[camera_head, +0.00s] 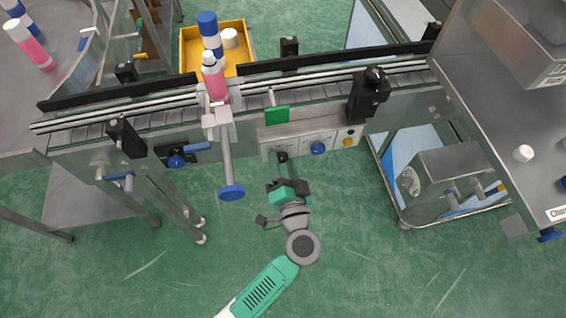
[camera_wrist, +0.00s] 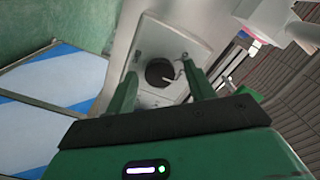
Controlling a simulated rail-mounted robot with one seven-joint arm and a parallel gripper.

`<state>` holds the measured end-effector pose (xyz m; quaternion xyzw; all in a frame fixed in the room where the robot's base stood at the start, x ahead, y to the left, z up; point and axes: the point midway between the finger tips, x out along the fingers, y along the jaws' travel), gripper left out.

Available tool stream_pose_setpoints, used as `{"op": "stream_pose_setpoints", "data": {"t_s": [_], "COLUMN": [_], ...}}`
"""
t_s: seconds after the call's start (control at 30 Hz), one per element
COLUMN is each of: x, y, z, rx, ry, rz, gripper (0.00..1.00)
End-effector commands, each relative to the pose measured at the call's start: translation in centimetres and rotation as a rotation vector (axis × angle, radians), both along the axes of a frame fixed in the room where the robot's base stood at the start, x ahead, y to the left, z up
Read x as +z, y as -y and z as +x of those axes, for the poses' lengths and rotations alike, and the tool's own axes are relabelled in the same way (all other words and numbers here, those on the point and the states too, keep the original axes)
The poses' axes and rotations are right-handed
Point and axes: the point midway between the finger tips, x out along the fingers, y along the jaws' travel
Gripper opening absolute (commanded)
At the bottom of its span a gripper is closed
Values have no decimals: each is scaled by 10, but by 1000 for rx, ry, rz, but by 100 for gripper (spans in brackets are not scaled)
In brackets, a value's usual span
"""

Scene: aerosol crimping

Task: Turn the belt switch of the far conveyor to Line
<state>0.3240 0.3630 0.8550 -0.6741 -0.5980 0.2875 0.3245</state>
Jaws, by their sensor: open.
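A conveyor (camera_head: 180,130) runs across the head view, with a grey control box (camera_head: 300,132) on its front side. A black knob (camera_head: 282,157) sits at the left of this box's front. In the wrist view, the round black knob (camera_wrist: 160,72) stands on a light grey panel (camera_wrist: 147,38). My gripper (camera_head: 285,173) is in front of the box, close to the knob. Its green fingers (camera_wrist: 159,68) are open, one on each side of the knob in the wrist view. I cannot tell whether they touch it. The knob's pointer and labels are not readable.
A blue knob (camera_head: 318,148) and a yellow button (camera_head: 348,142) are right of the black knob. A blue-ended lever (camera_head: 230,180) sticks out at the left. A pink can (camera_head: 214,82) stands on the belt. A steel machine (camera_head: 500,75) is at the right.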

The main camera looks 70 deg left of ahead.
Motion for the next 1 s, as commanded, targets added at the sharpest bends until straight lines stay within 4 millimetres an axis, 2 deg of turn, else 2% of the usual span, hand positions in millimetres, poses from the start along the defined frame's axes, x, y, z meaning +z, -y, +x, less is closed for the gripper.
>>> {"op": "stream_pose_setpoints", "data": {"t_s": [0.13, 0.4, 0.5, 0.63, 1.0], "x": [0, 1, 1, 0, 0], "y": [7, 60, 72, 78, 78], "z": [0, -7, -8, -9, -9], "rx": [-3, -3, -1, -1, 0], "ry": [-1, -1, -1, -1, 0], "rz": [0, -1, 1, 1, 0], "gripper": [54, 54, 54, 54, 54]}}
